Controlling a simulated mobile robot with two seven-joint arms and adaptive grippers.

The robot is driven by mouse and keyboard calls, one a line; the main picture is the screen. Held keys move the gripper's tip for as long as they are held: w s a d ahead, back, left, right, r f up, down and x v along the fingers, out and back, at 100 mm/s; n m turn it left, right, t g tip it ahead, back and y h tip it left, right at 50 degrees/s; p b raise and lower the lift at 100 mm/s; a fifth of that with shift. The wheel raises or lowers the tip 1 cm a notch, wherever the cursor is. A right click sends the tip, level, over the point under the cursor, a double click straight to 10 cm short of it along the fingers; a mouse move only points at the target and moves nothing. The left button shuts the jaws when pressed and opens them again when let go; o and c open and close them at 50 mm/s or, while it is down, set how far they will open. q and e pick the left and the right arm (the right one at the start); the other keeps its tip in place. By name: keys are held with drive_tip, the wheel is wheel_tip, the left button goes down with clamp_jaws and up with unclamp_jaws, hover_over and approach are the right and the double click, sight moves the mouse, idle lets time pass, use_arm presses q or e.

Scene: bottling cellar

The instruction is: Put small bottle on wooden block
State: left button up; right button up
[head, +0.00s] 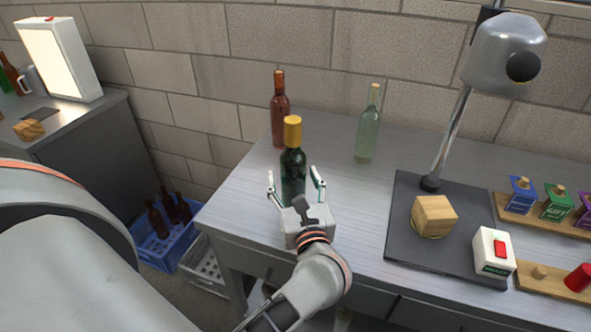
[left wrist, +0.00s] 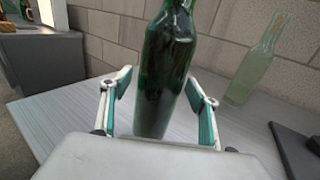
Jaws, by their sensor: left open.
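A dark green bottle with a yellow top (head: 292,160) stands upright on the metal table, and it shows large in the left wrist view (left wrist: 165,75). My left gripper (head: 295,186) is open, with one finger on each side of this bottle, not closed on it. The gripper's fingers also show in the left wrist view (left wrist: 160,100). A brown bottle (head: 280,112) stands behind it, and a pale green clear bottle (head: 368,130) stands further right. A wooden block (head: 434,216) sits on a dark plate (head: 408,249). My right gripper is out of view.
A lamp (head: 505,50) on a stalk rises from the dark plate. A white box with a red switch (head: 494,253) is right of the block. Small tagged pieces (head: 521,194) stand in a wooden rack at the right. Blue crate (head: 166,245) with bottles is on the floor.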

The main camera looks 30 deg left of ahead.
use_arm(q)
drive_tip(key=shift+s+d+r, duration=0.1)
drive_tip(key=shift+s, duration=0.1)
drive_tip(key=shift+c, duration=0.2)
drive_tip(key=c, duration=1.3)
clamp_jaws()
drive_tip(key=shift+r, duration=0.1)
